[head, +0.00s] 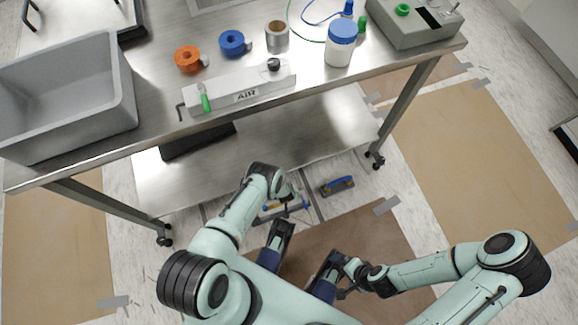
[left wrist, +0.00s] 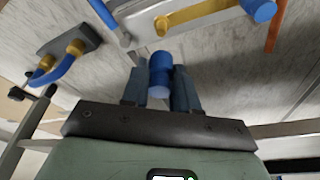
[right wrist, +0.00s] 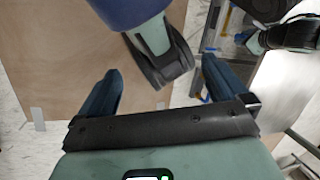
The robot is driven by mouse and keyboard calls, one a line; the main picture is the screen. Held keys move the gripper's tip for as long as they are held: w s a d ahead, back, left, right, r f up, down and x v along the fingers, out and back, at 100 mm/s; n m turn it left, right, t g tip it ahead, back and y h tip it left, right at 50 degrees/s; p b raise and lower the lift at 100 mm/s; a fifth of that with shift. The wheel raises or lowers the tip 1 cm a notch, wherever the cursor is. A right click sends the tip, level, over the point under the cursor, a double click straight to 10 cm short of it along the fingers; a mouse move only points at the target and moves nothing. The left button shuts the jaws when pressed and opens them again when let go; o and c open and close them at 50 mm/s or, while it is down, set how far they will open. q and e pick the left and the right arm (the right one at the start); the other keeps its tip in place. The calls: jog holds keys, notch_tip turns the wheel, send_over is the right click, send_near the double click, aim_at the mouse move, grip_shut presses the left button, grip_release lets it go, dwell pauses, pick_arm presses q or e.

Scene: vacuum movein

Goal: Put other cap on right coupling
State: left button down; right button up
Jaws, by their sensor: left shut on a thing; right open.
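My left gripper (left wrist: 160,80) is shut on a small blue cap (left wrist: 160,62), held between its fingertips. In the left wrist view a pale device with a yellow bar (left wrist: 195,18) lies beyond the cap; a blue end (left wrist: 260,9) shows at its right and a blue part (left wrist: 102,12) at its left. I cannot tell whether the held cap touches it. In the head view this device (head: 283,209) is on the floor, partly hidden by my left gripper (head: 290,199). My right gripper (right wrist: 163,90) is open and empty, away from the device.
A steel table (head: 150,95) carries a grey bin (head: 65,95) and an AIR manifold (head: 240,92). Its lower shelf (head: 270,155) is near my left arm.

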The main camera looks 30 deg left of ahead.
pick_arm(q)
jog(key=shift+w+d+f, duration=0.1)
jog(key=shift+d, duration=0.05)
jog(key=shift+f+b, duration=1.15)
jog(key=shift+f, duration=0.35)
jog(key=shift+f+b, duration=0.45)
jog(key=shift+b, duration=0.1)
pick_arm(e)
jog(key=w+d+f+t, duration=0.1)
jog(key=w+d+f, duration=0.1)
jog(key=w+f, duration=0.2)
jog(key=shift+w+d+t+h, duration=0.25)
jog(key=shift+w+t+h, duration=0.15)
jog(key=shift+w, duration=0.15)
pick_arm(q)
jog(key=shift+f, duration=0.1)
pick_arm(e)
jog(key=shift+f, duration=0.35)
pick_arm(q)
jog(key=shift+f+b, duration=0.1)
jog(key=shift+b, duration=0.35)
pick_arm(e)
jog(key=shift+f, duration=0.25)
pick_arm(q)
jog(key=shift+f, duration=0.1)
pick_arm(e)
jog(key=shift+f, duration=0.1)
